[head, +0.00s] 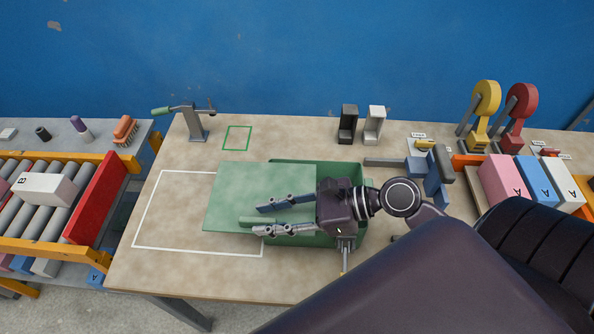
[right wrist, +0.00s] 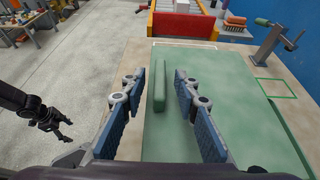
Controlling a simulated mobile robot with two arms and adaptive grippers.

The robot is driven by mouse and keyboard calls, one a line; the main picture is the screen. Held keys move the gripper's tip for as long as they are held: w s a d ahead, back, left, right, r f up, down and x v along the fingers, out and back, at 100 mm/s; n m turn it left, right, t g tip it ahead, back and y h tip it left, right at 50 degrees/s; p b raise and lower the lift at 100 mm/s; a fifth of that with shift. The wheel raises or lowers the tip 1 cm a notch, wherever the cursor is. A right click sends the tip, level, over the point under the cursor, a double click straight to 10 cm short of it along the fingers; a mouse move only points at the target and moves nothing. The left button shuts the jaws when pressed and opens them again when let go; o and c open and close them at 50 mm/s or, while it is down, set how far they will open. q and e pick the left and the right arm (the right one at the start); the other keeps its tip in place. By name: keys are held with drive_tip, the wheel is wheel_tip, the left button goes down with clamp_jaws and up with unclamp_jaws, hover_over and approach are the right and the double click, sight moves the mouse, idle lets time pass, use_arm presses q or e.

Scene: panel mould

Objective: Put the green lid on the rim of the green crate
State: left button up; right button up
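The green lid (head: 235,190) is a flat pale green plate with a bar handle (right wrist: 160,88); in the head view it covers the left part of the darker green crate (head: 300,241). I cannot tell whether the lid touches the crate's rim. My right gripper (head: 258,218) is over the lid, pointing left. In the right wrist view its fingers stand apart on both sides of the handle, with gaps visible. The gripper hides part of the crate. A dark gripper, apparently my left (right wrist: 70,130), is at the wrist view's left edge, fingers spread and empty.
A white outline (head: 190,173) and a small green outline (head: 237,138) mark the table (head: 150,270). A toggle clamp (head: 195,125) stands at the back left. Black and white holders (head: 348,125), a blue vise (head: 437,178) and lettered boxes (head: 503,178) stand right. A roller conveyor (head: 30,215) is left.

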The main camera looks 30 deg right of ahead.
drive_tip(key=v, duration=0.9)
drive_tip(key=shift+s+b, duration=0.1)
drive_tip(key=shift+b, duration=0.2)
